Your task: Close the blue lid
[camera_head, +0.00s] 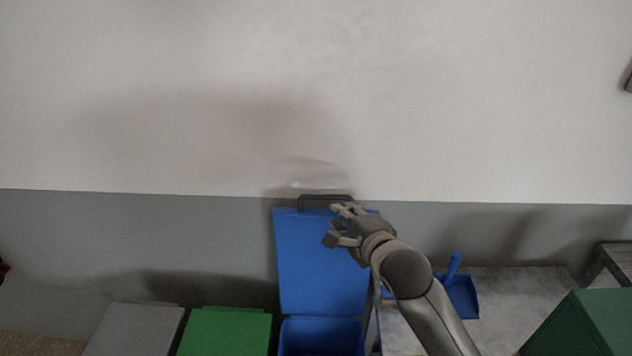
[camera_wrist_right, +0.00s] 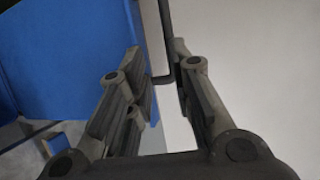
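The blue lid (camera_head: 318,262) stands open and upright against the wall, above its blue bin (camera_head: 320,338). A dark handle (camera_head: 325,197) sits along the lid's top edge. My right gripper (camera_head: 336,224) is in front of the lid's upper right part, just below the handle, and hides a bit of it. In the right wrist view the two fingers (camera_wrist_right: 155,65) are spread. The dark handle (camera_wrist_right: 154,38) shows at and beyond the fingertips; I cannot tell if they touch it. The blue lid (camera_wrist_right: 70,60) fills the left of that view. My left gripper is not in view.
A green lid (camera_head: 225,332) and a grey lid (camera_head: 135,330) lie closed to the left of the blue bin. A blue dustpan (camera_head: 460,293) is to the right, beyond my right arm. A dark green box (camera_head: 580,325) stands at the lower right.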

